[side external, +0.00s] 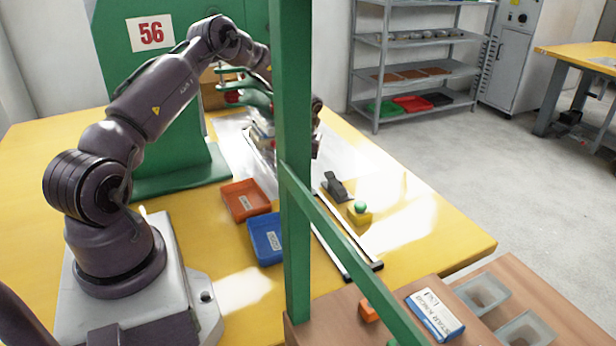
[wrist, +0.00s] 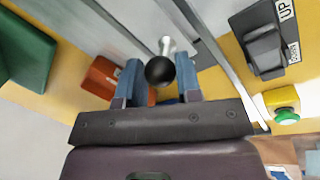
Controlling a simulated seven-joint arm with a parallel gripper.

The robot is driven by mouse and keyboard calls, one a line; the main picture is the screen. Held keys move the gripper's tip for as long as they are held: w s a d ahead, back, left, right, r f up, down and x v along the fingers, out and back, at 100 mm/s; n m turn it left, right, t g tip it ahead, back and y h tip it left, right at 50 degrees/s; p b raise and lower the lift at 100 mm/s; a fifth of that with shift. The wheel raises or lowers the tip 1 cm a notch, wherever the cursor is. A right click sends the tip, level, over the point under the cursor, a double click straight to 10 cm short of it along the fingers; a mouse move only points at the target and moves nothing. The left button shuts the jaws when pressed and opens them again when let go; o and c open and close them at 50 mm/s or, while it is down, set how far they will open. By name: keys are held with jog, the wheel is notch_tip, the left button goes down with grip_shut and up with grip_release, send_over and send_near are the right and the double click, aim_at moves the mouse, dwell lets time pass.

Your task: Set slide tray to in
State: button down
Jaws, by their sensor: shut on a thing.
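In the wrist view a round black knob (wrist: 160,71) stands on a short metal stem (wrist: 166,45) at the near end of the slide tray, a pale grey plate (wrist: 148,18) between metal rails. My gripper (wrist: 159,73) is shut on the knob, with one blue finger on each side of it. In the side view the green post hides part of my gripper, and the knob cannot be made out. Pale rails (side external: 333,262) run from the work area toward the table's front edge. How far in the tray sits is not clear.
A black UP/DOWN switch (wrist: 264,50) and a yellow box with a green button (wrist: 285,115) stand right of the rails. Orange (side external: 245,201) and blue (side external: 266,238) bins stand left. A green post (side external: 295,160) and slanted bar (side external: 350,255) cross the side view.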

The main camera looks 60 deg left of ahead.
jog(key=shift+a+r, duration=0.1)
jog(key=shift+a, duration=0.5)
jog(key=c, duration=0.8)
grip_release()
jog(key=shift+d, duration=0.1)
notch_tip(320, 180, up, 13)
jog(key=w+d, duration=0.1)
jog(key=w, duration=0.1)
jog(key=shift+d, duration=0.15)
